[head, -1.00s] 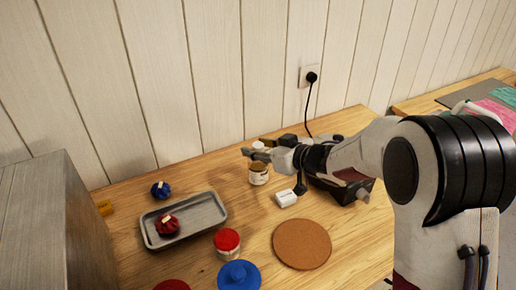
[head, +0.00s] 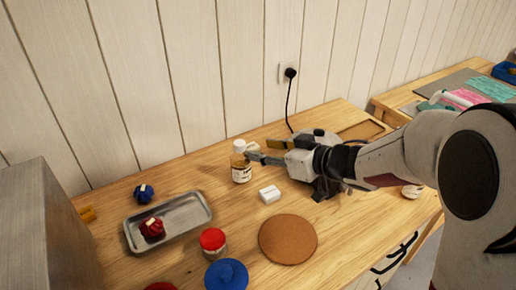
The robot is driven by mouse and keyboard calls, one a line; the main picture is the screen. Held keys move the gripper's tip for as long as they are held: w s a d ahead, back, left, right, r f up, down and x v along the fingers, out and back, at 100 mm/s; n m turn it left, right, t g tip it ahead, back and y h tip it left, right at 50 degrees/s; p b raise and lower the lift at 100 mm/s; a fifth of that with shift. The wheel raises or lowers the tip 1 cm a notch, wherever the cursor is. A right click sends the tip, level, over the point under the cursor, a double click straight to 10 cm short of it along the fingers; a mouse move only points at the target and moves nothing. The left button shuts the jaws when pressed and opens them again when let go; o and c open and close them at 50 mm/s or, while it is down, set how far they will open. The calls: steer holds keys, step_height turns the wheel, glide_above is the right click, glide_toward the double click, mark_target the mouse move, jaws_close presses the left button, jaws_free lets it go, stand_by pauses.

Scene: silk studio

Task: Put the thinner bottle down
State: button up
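The thinner bottle (head: 241,172), amber with a white cap and a pale label, stands upright on the wooden table towards the wall. My gripper (head: 262,151) is just to the right of the bottle, pointing left at its upper part. Its two fingers look spread apart, with nothing visible held between them. The fingertips come very close to the bottle; I cannot tell whether one touches it.
A metal tray (head: 133,235) holds a red knobbed item (head: 152,229). A blue one (head: 143,193) sits behind it. A small white block (head: 270,194), cork disc (head: 288,239), red-lidded jar (head: 213,242) and blue lid (head: 226,274) are in front. Bare table lies between tray and bottle.

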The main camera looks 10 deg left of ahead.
steer(key=shift+s+d+r, duration=0.2)
steer(key=shift+s+d, duration=0.1)
steer(key=shift+d, duration=0.15)
stand_by(0.6)
steer(key=d+r+m+t+h, duration=0.3)
steer(key=d+r+h, duration=0.1)
steer(key=d, duration=0.5)
steer(key=d+r+m+t+h, duration=0.25)
steer(key=d+r+h, duration=0.2)
steer(key=d, duration=0.45)
steer(key=s+d+m+g+h, duration=0.2)
steer(key=s+d+m+h, duration=0.2)
steer(key=s+d, duration=0.5)
steer(key=s+f+m+g, duration=0.1)
steer(key=s+f+g, duration=0.1)
steer(key=s, duration=0.9)
steer(key=s+f+m+g, duration=0.1)
steer(key=s+f+g, duration=0.2)
steer(key=s, duration=0.8)
steer(key=shift+d+f+y, duration=0.4)
steer(key=shift+d+y, duration=0.05)
steer(key=shift+o, duration=0.5)
